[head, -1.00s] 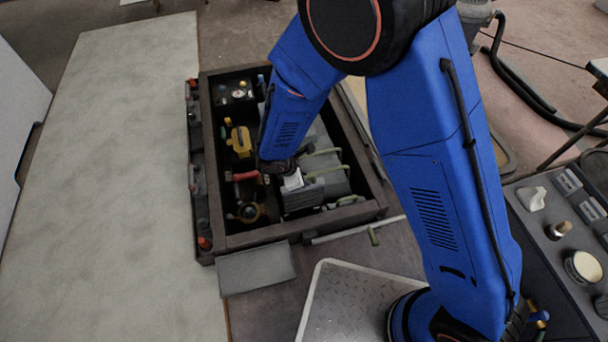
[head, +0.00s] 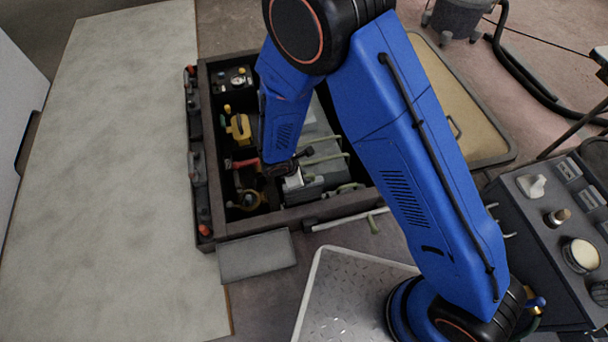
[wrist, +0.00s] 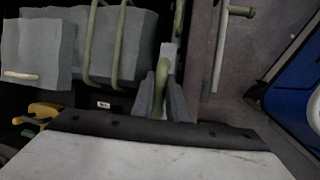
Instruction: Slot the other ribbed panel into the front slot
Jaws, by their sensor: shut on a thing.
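My gripper (wrist: 162,102) is low over the front right part of a dark open box (head: 258,241). In the wrist view its fingers are closed around a green handle (wrist: 160,82). The body under that handle is mostly hidden by the fingers and palm, so I cannot make out its ribs. In the head view a grey block (head: 311,190) lies right beside the gripper. Grey blocks with green handles (head: 326,158) stand behind it, and also show at the upper left of the wrist view (wrist: 118,45). I cannot clearly see the front slot.
The box's front wall is close to my gripper. Inside at the left are a yellow part (head: 239,128) and a red handle (head: 245,163). A grey slab (head: 257,256) lies before the box, and a pale rod (head: 345,220) beside it. A pale board (head: 110,180) is at left.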

